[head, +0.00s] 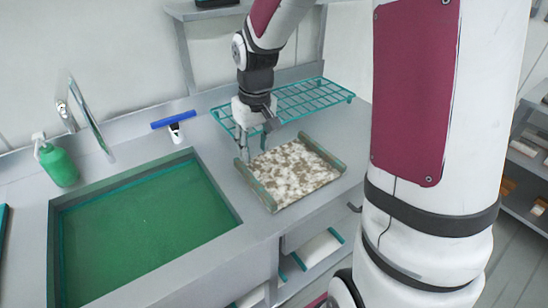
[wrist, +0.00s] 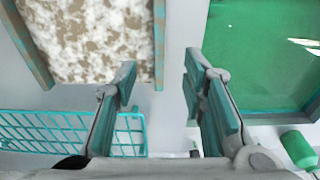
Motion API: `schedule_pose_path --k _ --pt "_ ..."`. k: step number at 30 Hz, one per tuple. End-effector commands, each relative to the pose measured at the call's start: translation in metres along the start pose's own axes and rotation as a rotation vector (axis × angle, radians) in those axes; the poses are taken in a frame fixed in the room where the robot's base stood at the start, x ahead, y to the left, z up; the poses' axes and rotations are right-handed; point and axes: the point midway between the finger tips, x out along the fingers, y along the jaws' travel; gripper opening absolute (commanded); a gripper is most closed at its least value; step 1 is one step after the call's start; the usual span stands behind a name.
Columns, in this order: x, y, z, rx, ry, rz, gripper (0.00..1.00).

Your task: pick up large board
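The large board (head: 293,173) lies flat on the grey counter, right of the sink. Its face is mottled white and brown, with green-brown rails along two opposite edges. In the wrist view the board (wrist: 92,38) fills the upper left, one rail (wrist: 159,45) near the middle. My gripper (head: 255,153) is above the counter at the board's back left corner. In the wrist view my gripper (wrist: 163,85) shows its two teal-padded fingers wide apart with nothing between them. Whether a finger touches the board cannot be told.
A sink with a green basin (head: 145,230) is left of the board. A teal wire rack (head: 300,97) stands behind it. A blue squeegee (head: 174,121), a faucet (head: 90,120) and a green bottle (head: 57,163) are along the back. Shelves are below the counter.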

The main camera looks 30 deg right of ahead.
Motion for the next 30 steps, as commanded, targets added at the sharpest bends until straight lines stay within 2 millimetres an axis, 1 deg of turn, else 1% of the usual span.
schedule_pose_path --k 1,9,12,19,27,30 --pt "0.009 -0.001 0.001 -0.001 -0.006 -0.002 0.38" --pt "0.059 -0.001 0.001 -0.002 -0.006 -0.002 0.38" --pt "0.071 -0.001 0.001 -0.002 -0.005 -0.001 0.38" --pt "0.085 0.0 0.001 -0.001 -0.003 -0.001 0.38" --pt "0.122 0.001 -0.001 -0.001 -0.005 0.0 0.38" --pt "0.129 0.001 -0.002 -0.001 -0.002 0.001 0.38"
